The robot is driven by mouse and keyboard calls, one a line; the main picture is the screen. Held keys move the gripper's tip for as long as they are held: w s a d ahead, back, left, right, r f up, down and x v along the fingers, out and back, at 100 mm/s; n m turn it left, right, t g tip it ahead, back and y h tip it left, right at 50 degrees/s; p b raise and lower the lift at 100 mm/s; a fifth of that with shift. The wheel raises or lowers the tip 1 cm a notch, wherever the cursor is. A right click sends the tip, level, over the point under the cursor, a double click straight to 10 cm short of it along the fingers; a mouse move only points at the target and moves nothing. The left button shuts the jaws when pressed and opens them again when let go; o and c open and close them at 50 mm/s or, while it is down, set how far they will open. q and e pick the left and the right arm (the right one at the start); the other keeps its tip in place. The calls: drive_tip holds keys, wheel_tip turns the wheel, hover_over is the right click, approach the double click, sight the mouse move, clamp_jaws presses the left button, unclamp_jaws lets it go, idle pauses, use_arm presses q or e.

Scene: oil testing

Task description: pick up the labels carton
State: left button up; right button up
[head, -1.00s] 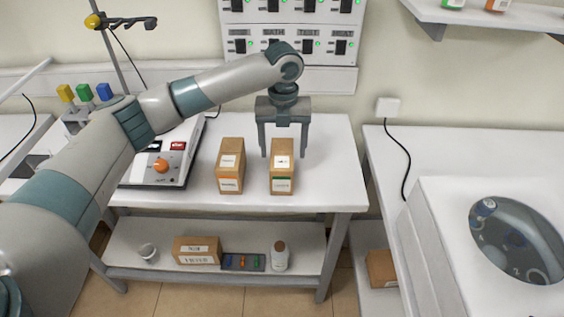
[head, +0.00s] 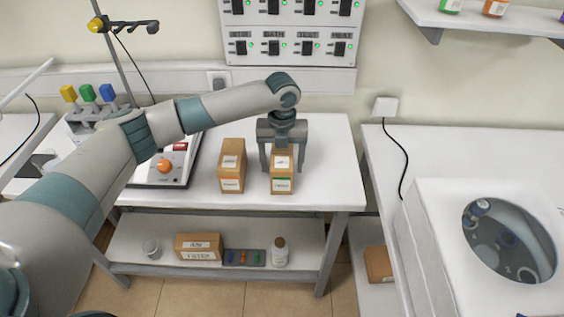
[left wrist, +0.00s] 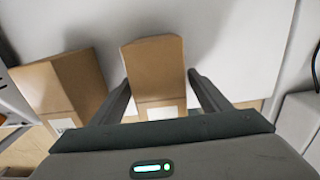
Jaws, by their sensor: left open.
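Two upright brown cartons stand on the white bench. The left carton (head: 232,166) has a white label and an orange-edged one; the right carton (head: 282,184) has a white label and a green-edged one. The print is too small to read, so I cannot tell which is the labels carton. My left gripper (head: 283,168) is open, its fingers lowered on both sides of the right carton's upper part. In the left wrist view the right carton (left wrist: 155,65) stands between the open fingers (left wrist: 163,92), with the left carton (left wrist: 62,90) beside it. My right gripper is not in view.
A device with an orange knob (head: 164,166) stands left of the cartons. The bench right of the gripper (head: 330,170) is clear.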

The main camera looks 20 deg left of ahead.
use_arm(q)
drive_tip(key=shift+f, duration=0.75)
drive_tip(key=shift+c, duration=0.6)
drive_tip(key=c, duration=1.1)
drive_tip(key=shift+o, duration=0.2)
